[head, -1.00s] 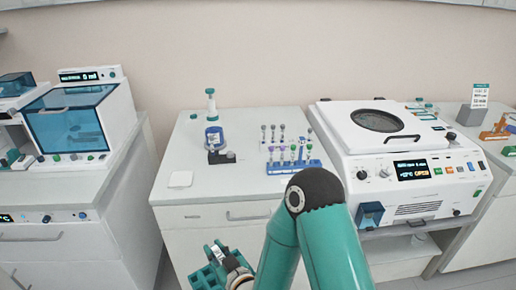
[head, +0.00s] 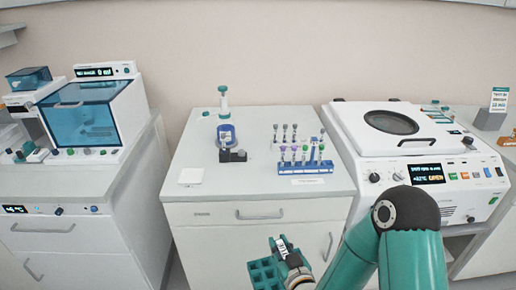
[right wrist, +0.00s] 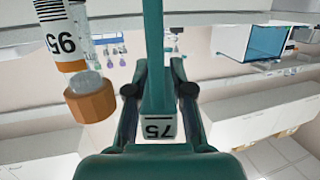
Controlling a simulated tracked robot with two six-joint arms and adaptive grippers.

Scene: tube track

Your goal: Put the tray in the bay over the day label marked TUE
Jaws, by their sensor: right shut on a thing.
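My right gripper (head: 290,262) is low in the head view, in front of the middle cabinet, shut on a teal tray with square openings (head: 266,273). The tray is partly cut off by the picture's lower edge. In the right wrist view, the dark fingers (right wrist: 159,100) close on a teal upright part with a white numbered label (right wrist: 158,128). A tube with an orange cap (right wrist: 92,101) shows close by at the left; I cannot tell whether it sits in the tray. No bay or label reading TUE is legible. My left gripper is out of view.
The middle cabinet top (head: 240,185) holds a blue tube rack (head: 305,168), a blue and black device (head: 228,138) and a white pad (head: 191,176). A white machine with a round lid (head: 391,122) stands right, a blue-windowed machine (head: 82,120) left.

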